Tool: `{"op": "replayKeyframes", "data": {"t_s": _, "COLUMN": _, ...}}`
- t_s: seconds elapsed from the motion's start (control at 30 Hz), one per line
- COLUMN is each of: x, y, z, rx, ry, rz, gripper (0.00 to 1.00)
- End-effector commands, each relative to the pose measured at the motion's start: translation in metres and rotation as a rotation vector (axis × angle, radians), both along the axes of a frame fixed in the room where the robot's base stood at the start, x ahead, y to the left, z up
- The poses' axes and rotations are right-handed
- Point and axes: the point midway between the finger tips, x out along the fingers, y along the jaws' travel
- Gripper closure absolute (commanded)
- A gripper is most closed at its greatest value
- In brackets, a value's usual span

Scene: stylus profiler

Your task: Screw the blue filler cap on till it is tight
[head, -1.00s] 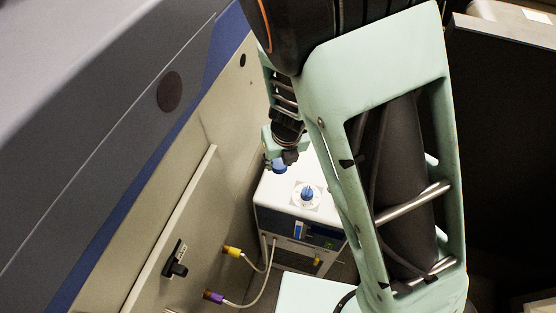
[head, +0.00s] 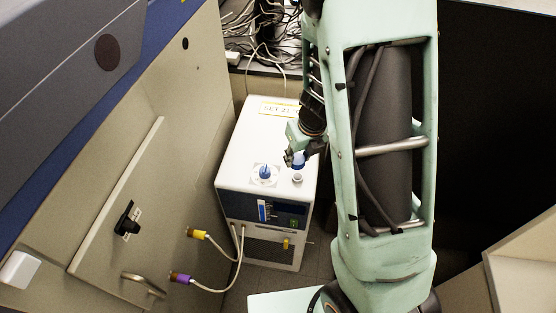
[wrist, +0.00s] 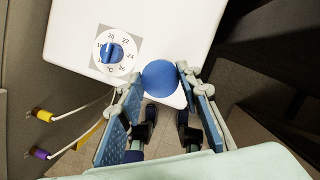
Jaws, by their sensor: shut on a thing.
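The blue filler cap (head: 298,160) is between the fingers of my gripper (head: 299,156), above the right part of the white chiller's top (head: 246,135). In the wrist view the round cap (wrist: 160,80) shows from above between the fingertips of my gripper (wrist: 159,84), which is shut on it. A pale filler neck (head: 297,178) stands on the chiller just below the cap in the head view. Whether cap and neck touch I cannot tell. In the wrist view the neck is hidden.
A dial with a blue knob (head: 264,173) is left of the neck. A yellow-ended hose (head: 197,234) and a purple-ended hose (head: 182,279) come from the chiller's front. A beige cabinet wall (head: 165,120) stands close on the left. Cables (head: 262,30) lie behind.

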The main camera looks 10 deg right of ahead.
Motion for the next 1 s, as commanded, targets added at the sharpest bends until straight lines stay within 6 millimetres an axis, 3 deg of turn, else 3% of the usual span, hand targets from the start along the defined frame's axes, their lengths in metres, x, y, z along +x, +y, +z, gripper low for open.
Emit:
{"op": "replayKeyframes", "data": {"t_s": 0.57, "x": -0.001, "y": -0.008, "z": 0.001, "rx": -0.001, "ry": 0.0, "rz": -0.004, "gripper": 1.0}}
{"op": "replayKeyframes", "data": {"t_s": 1.0, "x": -0.001, "y": -0.007, "z": -0.041, "rx": 0.0, "ry": 0.0, "rz": -0.003, "gripper": 1.0}}
